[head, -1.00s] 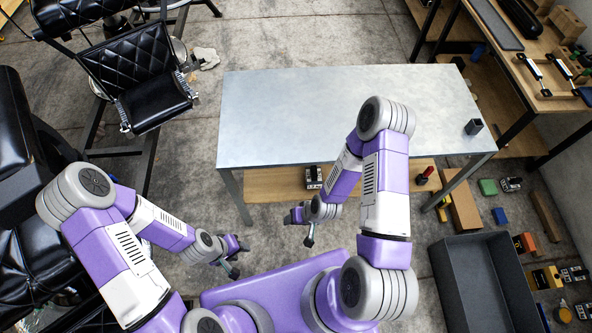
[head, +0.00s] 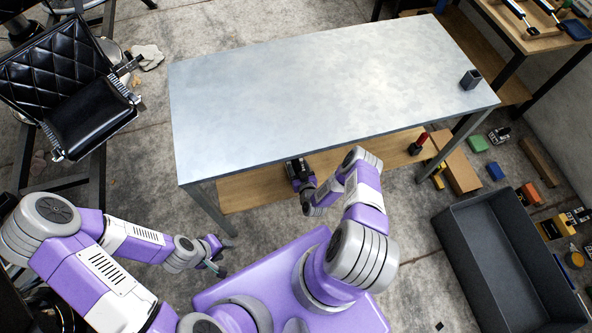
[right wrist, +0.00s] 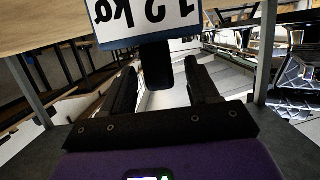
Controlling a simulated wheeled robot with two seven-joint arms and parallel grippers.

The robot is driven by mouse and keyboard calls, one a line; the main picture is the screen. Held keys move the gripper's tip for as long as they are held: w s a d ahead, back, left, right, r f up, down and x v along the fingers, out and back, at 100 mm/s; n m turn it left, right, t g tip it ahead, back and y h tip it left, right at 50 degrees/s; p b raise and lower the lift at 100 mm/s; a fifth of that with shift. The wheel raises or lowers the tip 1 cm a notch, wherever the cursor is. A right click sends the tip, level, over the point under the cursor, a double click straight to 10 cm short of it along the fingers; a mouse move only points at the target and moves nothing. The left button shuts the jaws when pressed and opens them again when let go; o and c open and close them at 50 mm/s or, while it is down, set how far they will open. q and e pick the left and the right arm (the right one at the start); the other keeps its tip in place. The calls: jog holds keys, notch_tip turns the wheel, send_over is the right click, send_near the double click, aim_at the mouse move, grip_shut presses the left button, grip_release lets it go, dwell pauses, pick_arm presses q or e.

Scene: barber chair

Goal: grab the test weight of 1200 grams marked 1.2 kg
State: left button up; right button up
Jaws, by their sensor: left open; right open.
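The 1.2 kg test weight (right wrist: 140,24) fills the upper part of the right wrist view. Its white label with a blue border reads 1.2 kg upside down. A black stem-like part (right wrist: 157,66) hangs from it between the fingers of my right gripper (right wrist: 160,78), which is open. In the head view my right gripper (head: 299,174) is at the front edge of the lower wooden shelf, under the tabletop, and largely hides the weight there. My left gripper (head: 215,258) is open and empty, in front of the table on the left.
The metal tabletop (head: 310,85) overhangs the wooden shelf (head: 245,190) and holds a small dark cup (head: 470,79). A red-and-black object (head: 418,143) stands further right on the shelf. A large dark bin (head: 447,225) is at right, a black barber chair (head: 90,115) at left.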

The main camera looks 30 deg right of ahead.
aim_at(296, 160)
jog(key=b+x, duration=0.2)
jog(key=x, duration=0.2)
jog(key=shift+w, duration=0.25)
jog(key=shift+c, duration=0.2)
grip_shut()
jog(key=shift+d, duration=0.1)
dwell(0.8)
jog(key=shift+r, duration=0.15)
